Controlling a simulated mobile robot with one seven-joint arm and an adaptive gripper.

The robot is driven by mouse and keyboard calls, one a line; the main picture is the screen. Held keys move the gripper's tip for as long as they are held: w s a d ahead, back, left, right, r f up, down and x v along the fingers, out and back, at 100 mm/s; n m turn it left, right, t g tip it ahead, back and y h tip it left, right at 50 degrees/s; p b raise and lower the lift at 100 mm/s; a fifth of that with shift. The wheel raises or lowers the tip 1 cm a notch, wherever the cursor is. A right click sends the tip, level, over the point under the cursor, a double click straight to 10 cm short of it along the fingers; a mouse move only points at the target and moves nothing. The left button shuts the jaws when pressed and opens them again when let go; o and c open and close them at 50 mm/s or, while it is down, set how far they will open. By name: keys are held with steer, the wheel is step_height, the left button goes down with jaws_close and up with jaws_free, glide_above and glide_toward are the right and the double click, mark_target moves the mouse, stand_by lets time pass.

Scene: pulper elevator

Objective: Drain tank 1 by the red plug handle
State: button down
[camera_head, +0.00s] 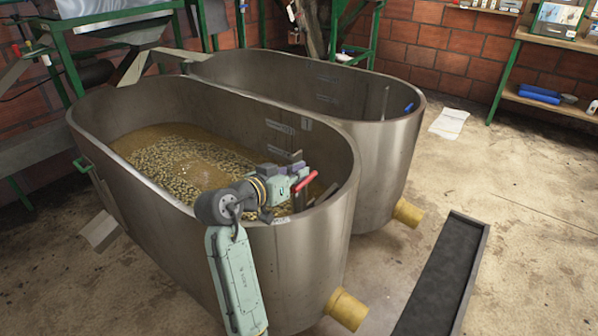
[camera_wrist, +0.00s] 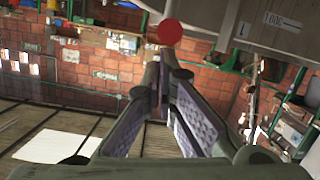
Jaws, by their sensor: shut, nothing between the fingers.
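The near oval metal tank (camera_head: 300,265) holds brown liquid with many pale beans floating in it. The red plug handle (camera_head: 306,181) is a bar at the right end of this tank, just inside the rim. In the wrist view the handle shows as a red round end (camera_wrist: 170,33), just past my fingertips. My gripper (camera_head: 292,163) is over the near tank, close beside the handle. Its fingers (camera_wrist: 167,62) come together at the tips with nothing between them. I cannot tell whether they touch the handle. The plug's lower end is hidden.
A second metal tank (camera_head: 385,165) stands behind, with a blue handle (camera_head: 408,107) inside. Yellow outlet pipes (camera_head: 346,309) stick out low from both tanks. A dark channel (camera_head: 440,285) lies on the floor at right. Shelves (camera_head: 555,40) line the brick wall.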

step_height(320, 180, down, 7)
steer(key=b, duration=0.4)
steer(key=shift+r, duration=0.25)
